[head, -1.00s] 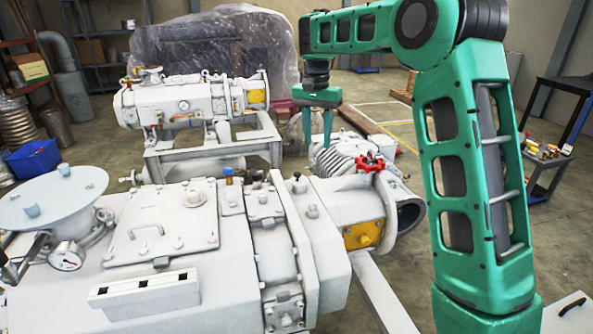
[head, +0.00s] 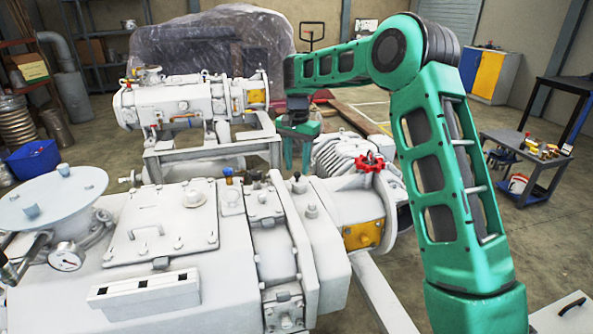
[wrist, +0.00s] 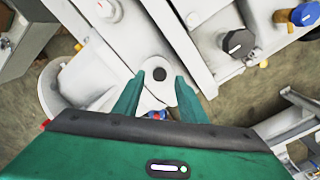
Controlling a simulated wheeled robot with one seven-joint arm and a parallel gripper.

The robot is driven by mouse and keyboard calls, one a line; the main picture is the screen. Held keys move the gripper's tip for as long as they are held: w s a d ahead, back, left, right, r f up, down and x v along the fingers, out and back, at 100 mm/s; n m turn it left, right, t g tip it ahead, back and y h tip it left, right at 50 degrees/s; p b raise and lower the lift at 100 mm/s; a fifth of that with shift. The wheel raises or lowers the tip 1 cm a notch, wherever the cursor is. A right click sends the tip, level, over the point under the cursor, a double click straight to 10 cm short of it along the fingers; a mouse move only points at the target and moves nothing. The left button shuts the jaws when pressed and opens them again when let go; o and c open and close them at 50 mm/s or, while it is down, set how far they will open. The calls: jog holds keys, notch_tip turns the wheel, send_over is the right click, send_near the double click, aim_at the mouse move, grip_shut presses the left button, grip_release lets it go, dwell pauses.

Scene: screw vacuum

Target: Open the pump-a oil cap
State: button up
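My gripper (head: 296,168) hangs with its fingers down, over the flange end of the near white pump (head: 240,275). In the wrist view my gripper (wrist: 159,82) has its two green fingers spread with a gap. A pale round fitting with a dark centre (wrist: 159,74) shows between the fingertips; whether they touch it cannot be told. A blue knob (head: 228,176) stands on the pump to the left, also in the wrist view (wrist: 304,14), beside a black-topped knob (wrist: 238,43). No label shows which is the oil cap.
A second white pump (head: 190,101) on a frame is behind. A plate-topped port (head: 52,196) is at left. A dark cart (head: 530,155) stands at right.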

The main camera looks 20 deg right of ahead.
jog(key=shift+f, duration=0.95)
grip_shut()
